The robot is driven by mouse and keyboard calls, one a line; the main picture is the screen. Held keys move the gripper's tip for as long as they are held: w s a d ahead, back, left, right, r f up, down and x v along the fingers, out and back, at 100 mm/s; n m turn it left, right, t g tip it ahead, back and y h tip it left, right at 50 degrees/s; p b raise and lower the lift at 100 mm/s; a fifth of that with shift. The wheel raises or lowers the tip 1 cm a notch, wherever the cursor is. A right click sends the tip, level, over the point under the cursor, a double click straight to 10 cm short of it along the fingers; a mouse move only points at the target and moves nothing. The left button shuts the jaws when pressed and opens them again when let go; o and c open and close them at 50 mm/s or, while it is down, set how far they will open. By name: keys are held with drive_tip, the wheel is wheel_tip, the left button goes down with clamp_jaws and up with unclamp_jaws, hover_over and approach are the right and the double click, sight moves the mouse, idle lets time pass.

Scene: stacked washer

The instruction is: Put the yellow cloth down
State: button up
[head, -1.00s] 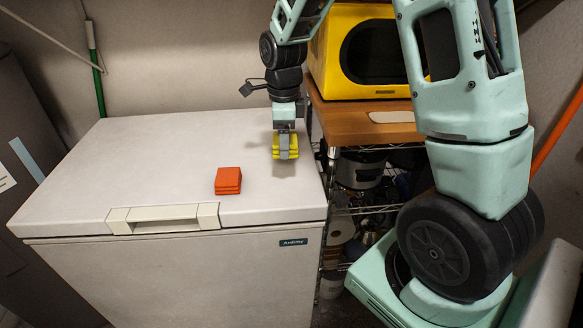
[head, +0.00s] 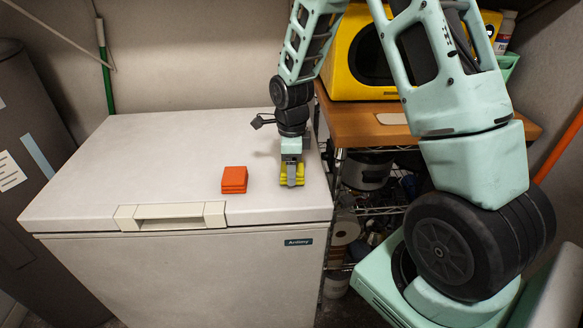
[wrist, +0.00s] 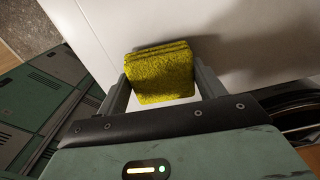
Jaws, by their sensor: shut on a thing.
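The yellow cloth (head: 299,175) is a small folded stack at the right part of the white freezer lid (head: 170,165). My gripper (head: 291,180) points down and is shut on the cloth. In the wrist view the yellow cloth (wrist: 160,72) sits between the two fingers of my gripper (wrist: 160,85), with the white lid behind it. The cloth is at or very close to the lid's surface; I cannot tell whether it touches. The fingers hide part of the cloth in the head view.
A folded orange cloth (head: 234,180) lies on the lid left of my gripper. A wooden-topped wire shelf (head: 365,125) with a yellow microwave (head: 350,50) stands right of the freezer. The lid's left and back are clear.

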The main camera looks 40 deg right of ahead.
drive_tip(key=shift+f, duration=0.5)
drive_tip(key=o, duration=0.9)
drive_tip(key=shift+f, duration=0.15)
